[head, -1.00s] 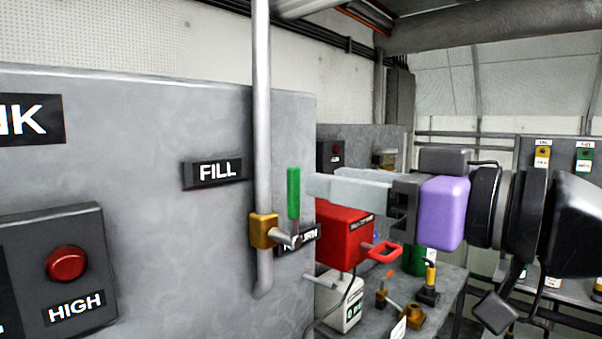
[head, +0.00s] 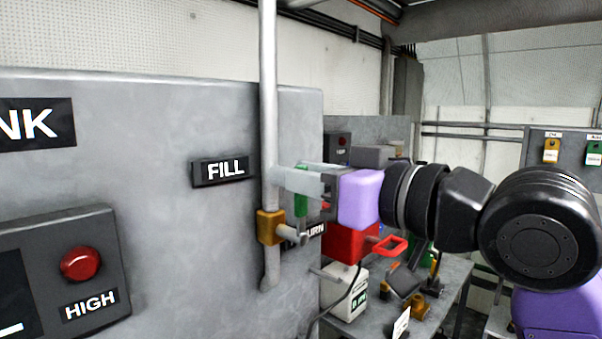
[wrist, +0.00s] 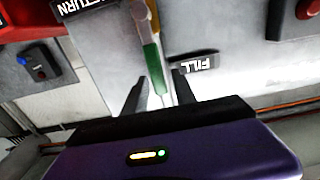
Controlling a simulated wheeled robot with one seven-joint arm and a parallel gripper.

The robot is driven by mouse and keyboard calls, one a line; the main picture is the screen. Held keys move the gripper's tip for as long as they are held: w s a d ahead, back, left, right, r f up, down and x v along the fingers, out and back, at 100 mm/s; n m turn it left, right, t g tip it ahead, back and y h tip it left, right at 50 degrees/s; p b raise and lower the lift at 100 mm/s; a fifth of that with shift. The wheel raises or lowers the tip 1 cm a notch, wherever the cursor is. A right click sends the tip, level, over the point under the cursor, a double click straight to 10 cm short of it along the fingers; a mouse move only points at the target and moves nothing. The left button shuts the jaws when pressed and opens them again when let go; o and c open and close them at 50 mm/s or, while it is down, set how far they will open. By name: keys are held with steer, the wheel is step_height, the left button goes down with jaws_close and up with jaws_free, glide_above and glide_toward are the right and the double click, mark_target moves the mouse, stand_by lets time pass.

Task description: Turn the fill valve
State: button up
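The fill valve has a brass body (head: 270,227) on a vertical grey pipe, with an upright green handle (head: 301,205) to its right. The FILL label (head: 224,170) is on the panel to the left of the pipe. My gripper (head: 284,176) reaches in from the right at the handle's upper part, and its near finger hides some of the handle. In the wrist view, the green handle (wrist: 153,62) lies between the two spread fingers of my gripper (wrist: 161,76), closer to the left one. The gripper is open; I cannot tell whether a finger touches the handle.
A RETURN label (head: 311,231) and a red box (head: 348,242) are just below and right of the valve. A red HIGH button (head: 81,264) sits on a box at the left. A bench (head: 455,275) with several small parts stands behind my arm.

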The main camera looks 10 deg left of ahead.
jaws_close()
stand_by(1.2)
